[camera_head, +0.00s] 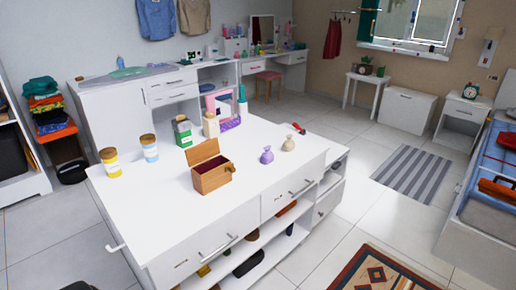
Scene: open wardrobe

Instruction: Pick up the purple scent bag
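The purple scent bag (267,156) stands upright on the white island top (240,198), right of the middle, with its neck gathered at the top. A similar beige bag (289,144) stands just behind it to the right, close but apart. An open wooden box (211,179) with a raised lid and dark red lining stands to the left of the purple bag. Neither of my grippers can be made out in the head view. A small dark shape shows at the bottom left edge; I cannot tell what it is.
Yellow (110,162) and blue (149,148) jars with brown lids stand at the top's left. A green box (182,131), a bottle (211,125) and a purple-framed item (226,110) stand at the back. A red-and-black object (299,128) lies at the back right. The front of the top is clear.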

